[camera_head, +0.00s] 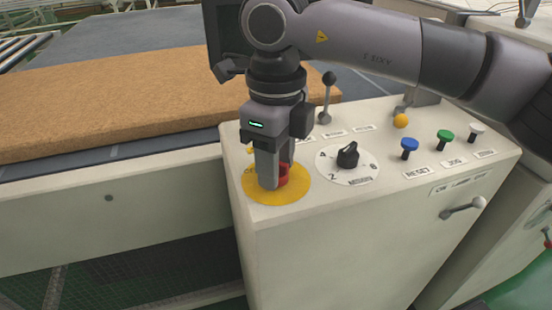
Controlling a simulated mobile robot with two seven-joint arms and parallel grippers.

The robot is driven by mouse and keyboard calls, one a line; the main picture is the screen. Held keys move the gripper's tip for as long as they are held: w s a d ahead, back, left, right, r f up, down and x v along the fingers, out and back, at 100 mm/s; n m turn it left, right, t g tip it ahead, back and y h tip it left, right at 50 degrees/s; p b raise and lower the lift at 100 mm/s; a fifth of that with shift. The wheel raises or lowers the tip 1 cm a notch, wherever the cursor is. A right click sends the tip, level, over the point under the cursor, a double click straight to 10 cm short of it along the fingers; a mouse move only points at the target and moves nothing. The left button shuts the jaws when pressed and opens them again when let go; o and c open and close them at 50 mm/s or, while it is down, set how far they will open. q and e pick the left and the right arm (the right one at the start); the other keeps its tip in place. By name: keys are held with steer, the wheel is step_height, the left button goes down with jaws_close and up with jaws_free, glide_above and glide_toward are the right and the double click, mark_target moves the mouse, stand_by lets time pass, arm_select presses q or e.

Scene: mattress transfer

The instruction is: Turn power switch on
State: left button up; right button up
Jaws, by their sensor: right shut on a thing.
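The power switch is a red knob (283,176) on a round yellow plate (290,194) at the left front of the control panel. My right gripper (272,178) comes down from above, its arm reaching in from the right. Its fingers are shut on the red knob, and the near finger hides part of it. The lettering on the yellow plate is mostly covered by the gripper. My left gripper is not in view.
The cream control box (330,215) also carries a black dial (348,155), a black-knobbed lever (327,95), and blue (409,147), green (444,138) and white (477,131) buttons. A brown mattress (110,100) lies on the conveyor at left.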

steer(key=m+b, duration=0.1)
steer(key=m, duration=0.3)
steer(key=m+b, duration=0.2)
steer(key=m, duration=0.3)
steer(key=m+b, duration=0.1)
steer(key=m, duration=0.4)
steer(key=shift+m, duration=0.4)
steer(key=shift+m+b, duration=0.65)
steer(key=shift+m, duration=0.85)
steer(key=shift+r, duration=0.1)
steer(key=o, duration=1.1)
steer(key=shift+c, duration=0.2)
